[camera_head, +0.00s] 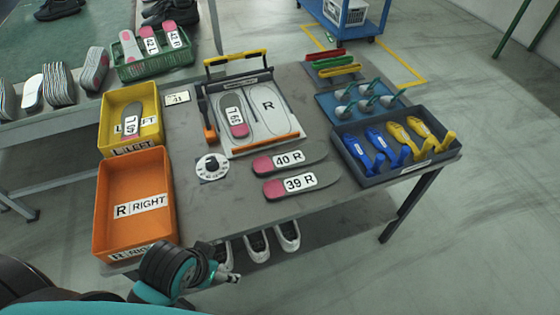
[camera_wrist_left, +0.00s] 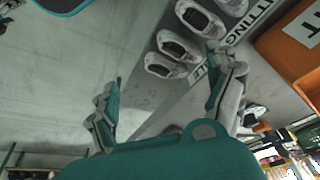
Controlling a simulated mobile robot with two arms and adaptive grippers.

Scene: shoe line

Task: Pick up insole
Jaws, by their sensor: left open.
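Two grey insoles with pink heels lie side by side on the grey table, labelled 40 R (camera_head: 317,152) and 39 R (camera_head: 329,176). Another insole (camera_head: 233,103), its label upside down and apparently 39 L, lies in the left half of the white fitting board (camera_head: 284,135); the half marked R is empty. One more insole (camera_head: 131,108) lies in the yellow LEFT bin (camera_head: 107,110). My left gripper (camera_head: 231,277) is low at the table's front edge, beside the orange RIGHT bin (camera_head: 112,205), apart from all insoles. In the left wrist view its fingers (camera_wrist_left: 163,100) are spread and empty.
A green crate (camera_head: 165,68) with several insoles stands at the back left. A grey tray (camera_head: 375,181) of blue and yellow tools and a blue mat (camera_head: 334,110) stand right. A dial (camera_head: 211,167) sits near the bins. White shoes (camera_head: 257,245) are below the table.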

